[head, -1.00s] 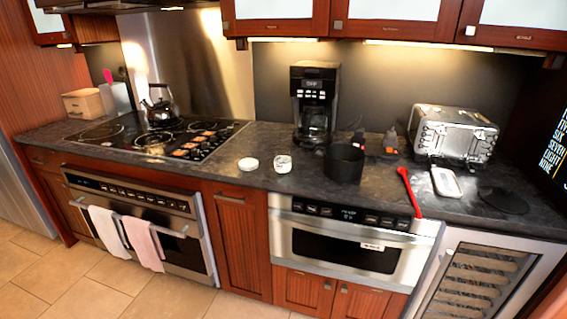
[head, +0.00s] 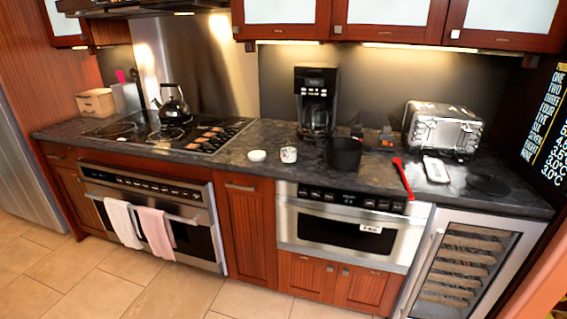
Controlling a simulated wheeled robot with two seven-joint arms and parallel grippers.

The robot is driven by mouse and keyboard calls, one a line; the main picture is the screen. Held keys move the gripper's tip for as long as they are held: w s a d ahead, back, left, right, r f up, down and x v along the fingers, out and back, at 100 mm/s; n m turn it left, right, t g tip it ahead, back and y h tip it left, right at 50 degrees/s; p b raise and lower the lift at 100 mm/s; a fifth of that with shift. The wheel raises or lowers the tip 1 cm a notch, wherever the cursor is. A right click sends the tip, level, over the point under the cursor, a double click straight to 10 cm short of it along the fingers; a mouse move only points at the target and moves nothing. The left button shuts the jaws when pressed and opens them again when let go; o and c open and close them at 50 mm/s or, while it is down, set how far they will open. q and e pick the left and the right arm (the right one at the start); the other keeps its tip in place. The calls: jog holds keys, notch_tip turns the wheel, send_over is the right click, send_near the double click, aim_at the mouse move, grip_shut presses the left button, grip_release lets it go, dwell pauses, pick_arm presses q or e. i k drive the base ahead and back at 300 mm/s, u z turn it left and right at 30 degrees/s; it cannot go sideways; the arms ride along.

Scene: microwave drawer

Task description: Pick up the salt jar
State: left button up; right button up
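A small white jar (head: 289,154) stands upright on the dark stone counter (head: 230,165), near its front edge; it looks like the salt jar, but any label is too small to read. A round white piece like a lid (head: 257,156) lies on the counter just to its left, apart from it. Neither of my grippers shows in the head view, and nothing touches the jar.
A black pot (head: 343,155), a coffee maker (head: 315,100), a red utensil (head: 403,178) and a toaster (head: 442,129) stand to the right. The stove (head: 165,135) with a kettle (head: 174,103) is left. Upper cabinets (head: 390,22) hang above. The tiled floor (head: 190,292) in front is clear.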

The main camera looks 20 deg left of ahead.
aim_at(288, 146)
jog(key=u, duration=0.4)
jog(key=k, duration=0.1)
jog(key=z, duration=1.35)
jog(key=i, duration=1.15)
jog(key=u, duration=0.65)
